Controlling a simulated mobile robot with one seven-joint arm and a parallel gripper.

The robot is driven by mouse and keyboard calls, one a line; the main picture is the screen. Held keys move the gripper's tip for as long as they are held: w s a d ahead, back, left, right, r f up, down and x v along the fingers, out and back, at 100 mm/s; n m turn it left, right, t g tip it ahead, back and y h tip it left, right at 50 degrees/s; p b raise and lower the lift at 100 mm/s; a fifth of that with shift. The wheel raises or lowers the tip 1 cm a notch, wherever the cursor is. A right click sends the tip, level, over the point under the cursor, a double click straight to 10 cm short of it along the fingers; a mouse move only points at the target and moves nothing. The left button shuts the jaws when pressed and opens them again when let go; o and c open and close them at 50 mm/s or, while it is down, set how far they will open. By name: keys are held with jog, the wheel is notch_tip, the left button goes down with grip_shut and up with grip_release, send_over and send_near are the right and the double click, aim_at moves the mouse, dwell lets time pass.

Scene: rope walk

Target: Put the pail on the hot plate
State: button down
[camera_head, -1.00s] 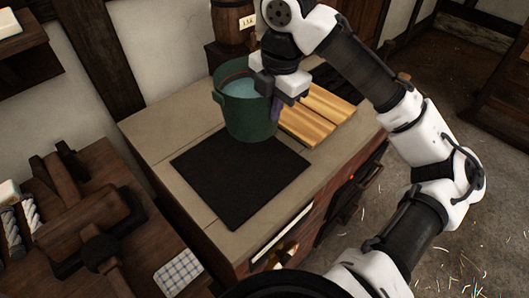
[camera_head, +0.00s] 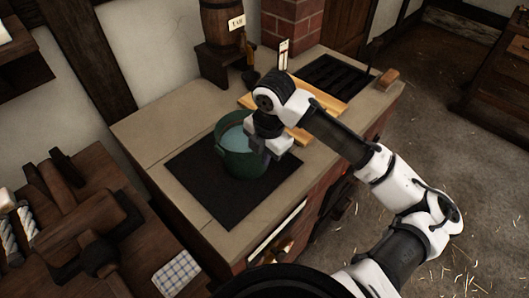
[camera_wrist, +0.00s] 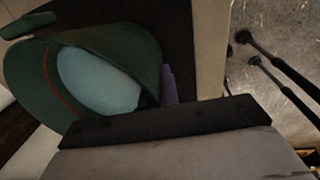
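The green pail (camera_head: 238,160), filled with pale blue liquid, stands upright over the middle of the black hot plate (camera_head: 205,192). In the head view I cannot tell whether its base touches the plate or hangs just above it. My gripper (camera_head: 268,150) is at the pail's right side and is shut on its wall near the rim. In the wrist view the pail (camera_wrist: 140,50) is close in front of my gripper, with a purple fingertip against its side. The other finger is hidden.
A slatted wooden board (camera_head: 327,101) lies behind the pail on the stove top. A dark grate (camera_head: 335,75) and a brick chimney (camera_head: 290,22) are farther back. A barrel (camera_head: 222,22) stands at the wall. A checked cloth (camera_head: 176,273) lies at lower left.

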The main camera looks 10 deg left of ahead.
jog(key=shift+f, duration=0.15)
jog(key=c, duration=1.7)
grip_release()
jog(key=r, duration=0.4)
jog(key=r+b, duration=0.1)
jog(key=r, duration=0.3)
jog(key=d+r+b, duration=0.1)
jog(key=r, duration=0.3)
jog(key=shift+s+r, duration=0.2)
jog(key=shift+s, duration=0.15)
